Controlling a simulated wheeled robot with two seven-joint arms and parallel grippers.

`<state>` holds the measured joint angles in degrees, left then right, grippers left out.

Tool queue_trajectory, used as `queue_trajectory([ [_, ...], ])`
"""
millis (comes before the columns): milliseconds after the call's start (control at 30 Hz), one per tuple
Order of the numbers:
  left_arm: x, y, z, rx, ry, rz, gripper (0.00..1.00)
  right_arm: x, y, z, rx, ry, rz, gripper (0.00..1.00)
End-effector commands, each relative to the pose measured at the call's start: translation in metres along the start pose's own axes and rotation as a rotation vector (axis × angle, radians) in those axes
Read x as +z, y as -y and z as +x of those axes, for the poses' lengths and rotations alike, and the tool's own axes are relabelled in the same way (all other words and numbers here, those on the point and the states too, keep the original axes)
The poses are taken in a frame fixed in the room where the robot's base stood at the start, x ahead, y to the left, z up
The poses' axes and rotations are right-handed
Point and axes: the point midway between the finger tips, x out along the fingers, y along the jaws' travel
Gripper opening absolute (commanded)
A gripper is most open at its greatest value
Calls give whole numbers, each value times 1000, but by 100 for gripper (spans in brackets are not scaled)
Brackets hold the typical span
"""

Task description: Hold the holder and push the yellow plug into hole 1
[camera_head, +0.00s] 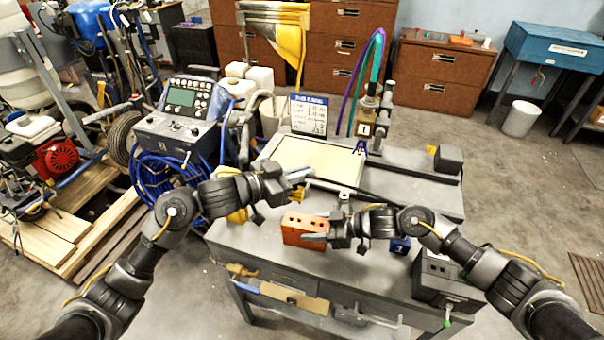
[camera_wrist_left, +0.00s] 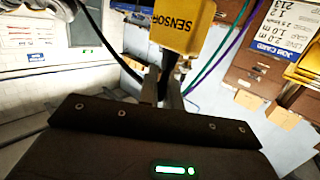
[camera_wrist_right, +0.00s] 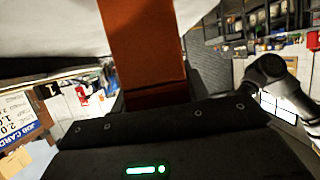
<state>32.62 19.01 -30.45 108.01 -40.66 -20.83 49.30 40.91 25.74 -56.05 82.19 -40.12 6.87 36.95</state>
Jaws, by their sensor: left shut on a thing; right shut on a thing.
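The orange holder (camera_head: 302,231) is a block with several holes in its top, near the front left of the grey workbench (camera_head: 262,243). My right gripper (camera_head: 326,229) is shut on its right side. In the right wrist view the holder (camera_wrist_right: 146,55) fills the upper middle and hides the fingertips. My left gripper (camera_head: 303,177) is above and behind the holder, apart from it. In the left wrist view its fingers (camera_wrist_left: 168,92) are shut on the black lower part of the yellow plug (camera_wrist_left: 183,25), marked SENSOR. The plug's far end is out of that view.
A pale tray (camera_head: 318,160) and a job card (camera_head: 309,114) stand behind. A black cable runs right across the bench. Green and purple cables (camera_head: 372,60) arch at the back. A blue block (camera_head: 400,246) and a dark box (camera_head: 440,280) lie right of my right gripper.

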Motion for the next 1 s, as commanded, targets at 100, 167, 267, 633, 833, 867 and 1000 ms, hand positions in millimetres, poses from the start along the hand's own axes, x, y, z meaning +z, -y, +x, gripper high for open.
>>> queue_trajectory([
  [100,9,0,1,0,2,-2,0,0,0,0,0,1,1,8],
  [167,15,0,2,0,3,-3,0,0,0,0,0,1,1,8],
  [267,24,0,4,-1,1,-3,0,0,0,0,0,1,1,8],
  [633,50,0,8,-1,1,-1,0,0,0,0,-1,1,1,8],
  [833,54,0,8,-1,0,0,0,0,0,0,-1,1,1,8],
  [867,54,0,8,-1,0,0,0,0,0,0,-1,1,1,8],
  [1000,54,0,8,-1,0,0,0,0,0,0,-1,1,1,8],
])
